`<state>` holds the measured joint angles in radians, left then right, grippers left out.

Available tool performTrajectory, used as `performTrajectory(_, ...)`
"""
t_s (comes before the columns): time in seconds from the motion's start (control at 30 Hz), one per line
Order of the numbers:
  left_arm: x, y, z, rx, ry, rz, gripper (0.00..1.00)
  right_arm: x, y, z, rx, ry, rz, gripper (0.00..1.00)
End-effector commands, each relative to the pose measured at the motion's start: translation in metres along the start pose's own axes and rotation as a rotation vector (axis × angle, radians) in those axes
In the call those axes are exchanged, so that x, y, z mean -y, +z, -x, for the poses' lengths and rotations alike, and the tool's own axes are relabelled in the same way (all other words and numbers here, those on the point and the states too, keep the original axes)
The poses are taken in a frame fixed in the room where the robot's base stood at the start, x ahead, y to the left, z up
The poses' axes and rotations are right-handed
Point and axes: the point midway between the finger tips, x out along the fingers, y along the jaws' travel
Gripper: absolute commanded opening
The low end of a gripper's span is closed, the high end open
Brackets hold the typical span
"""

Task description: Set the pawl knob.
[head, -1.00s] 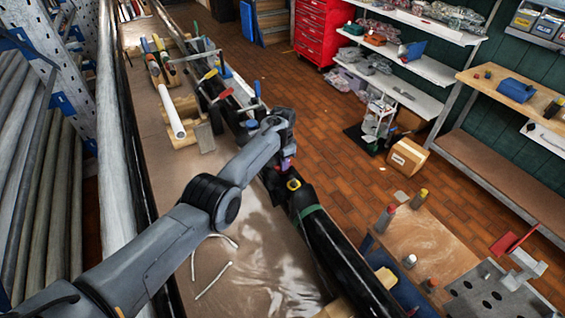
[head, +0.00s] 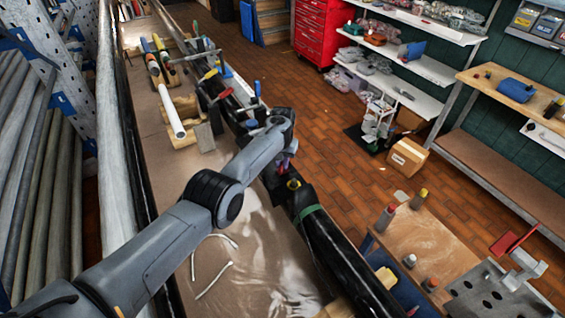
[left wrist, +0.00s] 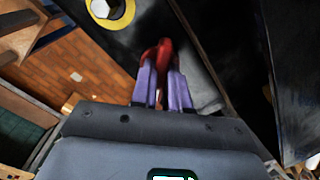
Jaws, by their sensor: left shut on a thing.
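The red pawl knob (left wrist: 163,54) shows in the left wrist view between the purple fingertips of my left gripper (left wrist: 163,78). The gripper is shut on it, and the fingers hide part of the knob. In the head view my left gripper (head: 286,166) is at the near end of the dark mast fittings, mostly hidden by its own wrist. The black mast (head: 345,254) with a green band (head: 308,211) runs toward the lower right. My right gripper is not in view.
A yellow ring around a bolt head (left wrist: 108,11) is close to the gripper, at the upper left of the wrist view. Clamps with red and yellow handles (head: 210,74) stand farther along the bench. White cord (head: 213,280) lies on the bench top (head: 172,262).

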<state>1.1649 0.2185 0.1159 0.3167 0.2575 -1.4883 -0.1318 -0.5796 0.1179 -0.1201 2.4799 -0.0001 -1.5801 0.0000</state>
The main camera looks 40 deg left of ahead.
Motion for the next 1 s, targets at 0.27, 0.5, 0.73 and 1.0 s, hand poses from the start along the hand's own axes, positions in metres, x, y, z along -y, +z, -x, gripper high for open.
performTrajectory(0.27,0.000,0.001,-0.005,0.002,-0.002,0.263,0.00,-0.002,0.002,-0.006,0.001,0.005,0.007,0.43)
performTrajectory(0.5,0.000,0.001,-0.005,0.002,-0.003,0.485,0.00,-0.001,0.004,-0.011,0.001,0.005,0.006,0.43)
performTrajectory(0.73,0.001,0.001,-0.005,0.002,-0.003,0.661,0.00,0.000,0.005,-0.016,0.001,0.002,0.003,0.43)
performTrajectory(1.0,0.001,0.001,-0.005,0.002,-0.004,0.789,0.00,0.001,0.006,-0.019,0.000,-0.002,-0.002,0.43)
